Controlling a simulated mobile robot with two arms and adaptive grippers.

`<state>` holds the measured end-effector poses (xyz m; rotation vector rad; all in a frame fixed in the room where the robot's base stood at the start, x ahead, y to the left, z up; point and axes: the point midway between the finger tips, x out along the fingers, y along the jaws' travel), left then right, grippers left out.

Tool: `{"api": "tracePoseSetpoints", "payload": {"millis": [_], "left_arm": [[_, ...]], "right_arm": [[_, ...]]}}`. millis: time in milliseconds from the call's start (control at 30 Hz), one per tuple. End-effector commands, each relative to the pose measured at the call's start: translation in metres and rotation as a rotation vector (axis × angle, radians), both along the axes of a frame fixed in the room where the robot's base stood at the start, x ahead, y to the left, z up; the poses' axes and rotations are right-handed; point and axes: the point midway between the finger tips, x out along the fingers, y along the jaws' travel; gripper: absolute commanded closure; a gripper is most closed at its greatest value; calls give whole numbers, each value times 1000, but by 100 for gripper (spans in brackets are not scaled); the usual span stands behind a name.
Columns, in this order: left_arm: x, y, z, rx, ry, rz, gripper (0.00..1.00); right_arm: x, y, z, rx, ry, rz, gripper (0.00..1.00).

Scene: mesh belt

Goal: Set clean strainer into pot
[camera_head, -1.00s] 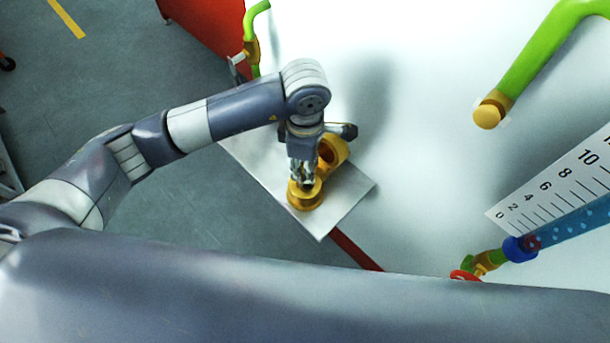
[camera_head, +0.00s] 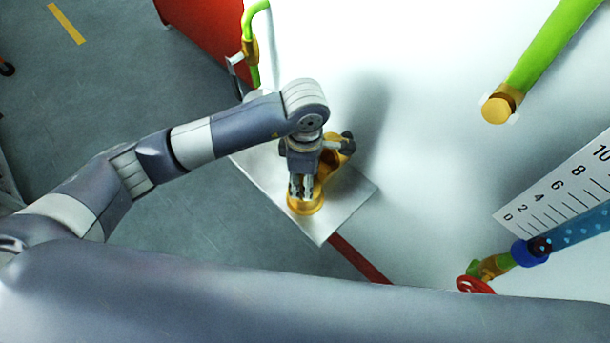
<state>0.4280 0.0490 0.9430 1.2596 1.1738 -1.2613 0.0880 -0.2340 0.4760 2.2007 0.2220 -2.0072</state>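My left gripper (camera_head: 301,193) points down over a gold, round, pot-like part (camera_head: 306,205) on a small pale shelf. Its two light fingers show side by side with a narrow dark gap, their tips over or inside the part's opening. I cannot tell whether they hold anything. A second gold part (camera_head: 330,165) stands just behind, mostly hidden by the gripper. I cannot make out a strainer; any inside the gold part is hidden. My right gripper is not in view.
The pale shelf (camera_head: 347,207) juts from a large white surface (camera_head: 420,180), with bare room at its right corner. A green pipe with a brass end (camera_head: 497,108), a numbered scale (camera_head: 560,195) and a red handwheel (camera_head: 474,285) are at right. A green pipe (camera_head: 251,50) stands at upper left.

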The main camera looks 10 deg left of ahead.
Motion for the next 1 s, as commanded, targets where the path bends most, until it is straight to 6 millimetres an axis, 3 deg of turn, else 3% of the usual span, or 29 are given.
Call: {"api": "tracePoseSetpoints", "payload": {"millis": [200, 267, 700, 1000], "left_arm": [[0, 0, 6, 0, 0, 0, 54], [2, 0, 10, -1, -4, 0, 54], [1, 0, 102, 1, -6, -2, 54], [0, 0, 123, 1, 0, 1, 54]], "right_arm": [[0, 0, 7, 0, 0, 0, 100], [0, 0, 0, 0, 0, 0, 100], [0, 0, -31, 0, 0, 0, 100], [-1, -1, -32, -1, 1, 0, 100]]}}
